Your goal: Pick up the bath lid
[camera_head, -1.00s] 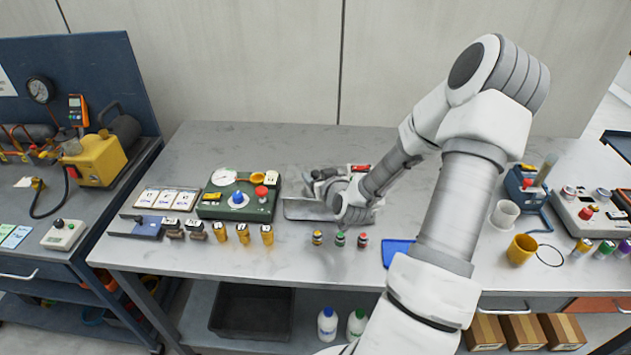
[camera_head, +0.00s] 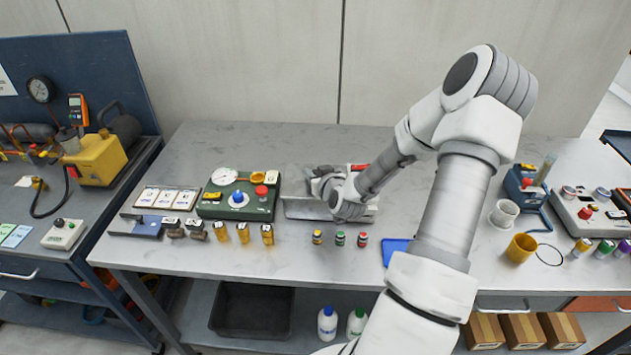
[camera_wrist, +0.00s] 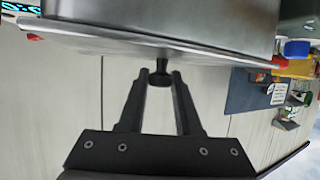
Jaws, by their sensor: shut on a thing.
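My gripper (camera_wrist: 160,78) is shut on the small black knob (camera_wrist: 160,79) of the bath lid, with a finger on each side of it in the wrist view. The knob's stem meets the thin metal edge of the bath lid (camera_wrist: 110,47). The metal bath (camera_wrist: 160,20) fills the top of that view. In the head view, the bath's grey metal front (camera_head: 302,208) shows at the middle of the bench, left of my wrist. My wrist and gripper (camera_head: 322,178) hide most of the lid there, and I cannot tell if it is clear of the bath.
A green device (camera_head: 237,198) with coloured knobs stands close left of the bath. Several small bottles (camera_head: 340,238) stand in front. A blue tray (camera_head: 397,250) and a yellow cup (camera_head: 521,249) are to the right. The bench's back left is clear.

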